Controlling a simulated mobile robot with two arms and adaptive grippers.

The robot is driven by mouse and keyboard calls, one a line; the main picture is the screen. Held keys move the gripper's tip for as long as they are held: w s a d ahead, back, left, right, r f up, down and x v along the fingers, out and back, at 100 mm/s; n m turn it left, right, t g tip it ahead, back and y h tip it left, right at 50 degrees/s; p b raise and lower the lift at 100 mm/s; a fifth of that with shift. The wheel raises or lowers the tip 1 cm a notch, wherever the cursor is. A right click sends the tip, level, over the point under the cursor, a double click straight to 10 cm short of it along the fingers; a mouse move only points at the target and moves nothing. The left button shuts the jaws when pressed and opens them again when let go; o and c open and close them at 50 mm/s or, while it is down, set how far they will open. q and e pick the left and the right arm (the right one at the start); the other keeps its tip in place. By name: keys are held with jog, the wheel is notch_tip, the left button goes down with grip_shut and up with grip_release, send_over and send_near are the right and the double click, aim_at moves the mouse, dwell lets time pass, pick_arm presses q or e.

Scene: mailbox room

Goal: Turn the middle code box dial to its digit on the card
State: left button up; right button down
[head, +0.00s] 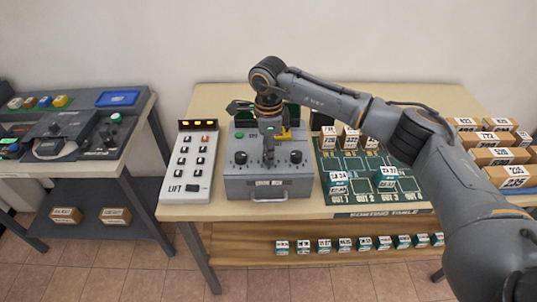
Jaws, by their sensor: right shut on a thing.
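The grey code box (268,186) stands on the wooden table. Its left dial (240,157) and right dial (296,157) are black knobs on the top face. My right gripper (268,160) points down over the middle dial and is shut there; the fingers hide that dial and its digit. The card cannot be made out; a small yellow piece (284,134) shows behind the gripper. A green light (239,136) shows on the box's upper left. My left gripper is not in view.
A white lift panel (190,170) with black buttons stands close left of the box. A green sorting mat (350,165) with several small boxes lies to the right, under my right arm. Parcels (495,155) stack at the far right. Another console table (70,125) stands left.

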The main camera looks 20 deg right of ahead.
jog(key=shift+m+b, duration=0.3)
jog(key=shift+m, duration=0.3)
jog(key=c, duration=1)
grip_release()
notch_tip(320, 180, up, 12)
